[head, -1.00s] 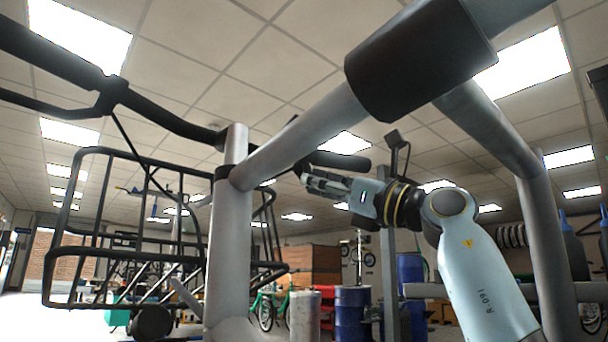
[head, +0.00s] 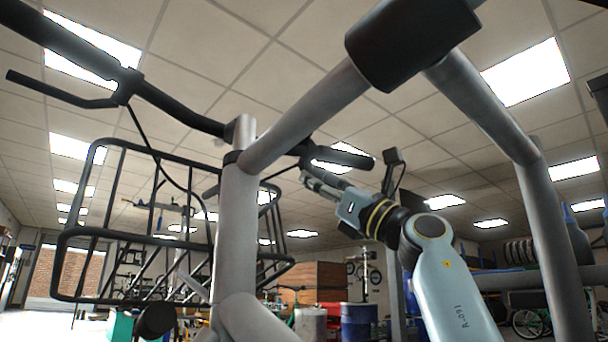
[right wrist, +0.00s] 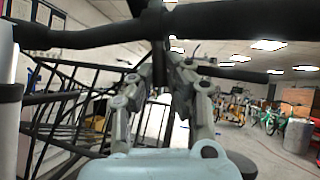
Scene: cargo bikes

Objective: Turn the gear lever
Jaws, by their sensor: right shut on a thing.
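The cargo bike's dark handlebar (head: 178,118) crosses the upper left of the head view, with its grip (head: 345,155) on the right end. My right gripper (head: 308,174) is just below the bar, between the stem and that grip. In the right wrist view its two jointed fingers (right wrist: 161,58) are closed together under the handlebar (right wrist: 235,22), around a small dark upright piece (right wrist: 160,66) that looks like the gear lever. The fingers hide most of it, so its angle cannot be told. My left gripper is out of view.
The grey stem (head: 237,215) and a black wire basket (head: 75,235) stand left of my right gripper. A thick grey frame tube with a black sleeve (head: 410,45) hangs close in front. Blue drums (head: 359,322) and a wooden box (head: 318,280) stand farther back.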

